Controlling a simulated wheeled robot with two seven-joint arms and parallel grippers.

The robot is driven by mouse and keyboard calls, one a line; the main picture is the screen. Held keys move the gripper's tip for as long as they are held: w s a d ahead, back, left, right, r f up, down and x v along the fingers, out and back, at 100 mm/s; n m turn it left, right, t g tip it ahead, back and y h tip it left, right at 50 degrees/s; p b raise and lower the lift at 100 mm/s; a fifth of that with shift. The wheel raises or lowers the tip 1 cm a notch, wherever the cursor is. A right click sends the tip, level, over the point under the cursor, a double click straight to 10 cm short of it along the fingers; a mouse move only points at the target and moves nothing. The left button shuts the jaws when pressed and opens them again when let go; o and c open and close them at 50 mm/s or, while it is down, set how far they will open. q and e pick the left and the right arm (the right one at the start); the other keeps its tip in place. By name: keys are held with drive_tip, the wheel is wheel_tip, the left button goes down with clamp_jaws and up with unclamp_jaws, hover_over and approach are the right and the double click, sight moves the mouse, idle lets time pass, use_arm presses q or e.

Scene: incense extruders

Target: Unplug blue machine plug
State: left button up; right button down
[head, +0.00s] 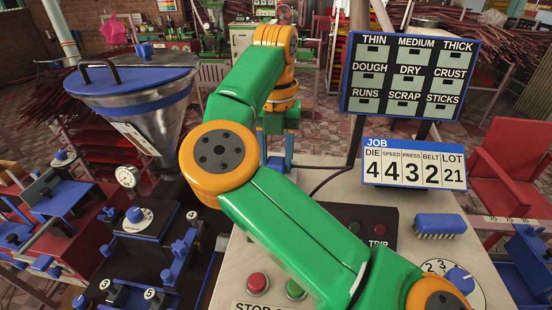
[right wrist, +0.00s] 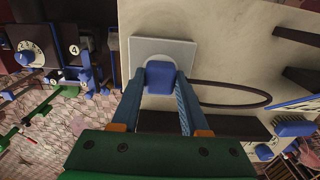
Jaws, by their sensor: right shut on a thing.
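The blue plug (right wrist: 160,77) shows in the right wrist view, in front of a pale square plate (right wrist: 150,47) on the cream panel. My right gripper (right wrist: 161,88) is shut on the plug, one blue finger on each side. I cannot tell whether the plug is still seated in the plate. In the head view my right gripper (head: 276,158) points down at the back of the cream console; the plug is hidden there. The blue-trimmed machine has a metal hopper (head: 140,112) at the left. My left gripper is not in view.
A dark cable (right wrist: 255,90) loops across the panel beside the plug. The console (head: 330,188) carries a blue-framed sign board (head: 408,77), a JOB counter (head: 414,168), a blue brush (head: 440,225), and red (head: 257,283) and green (head: 296,290) buttons. A red chair (head: 510,165) stands at right.

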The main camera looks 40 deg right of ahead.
sight(276, 161)
drive_tip(key=shift+r, duration=0.1)
drive_tip(key=shift+r+p, duration=2.8)
drive_tip(key=shift+r, duration=0.15)
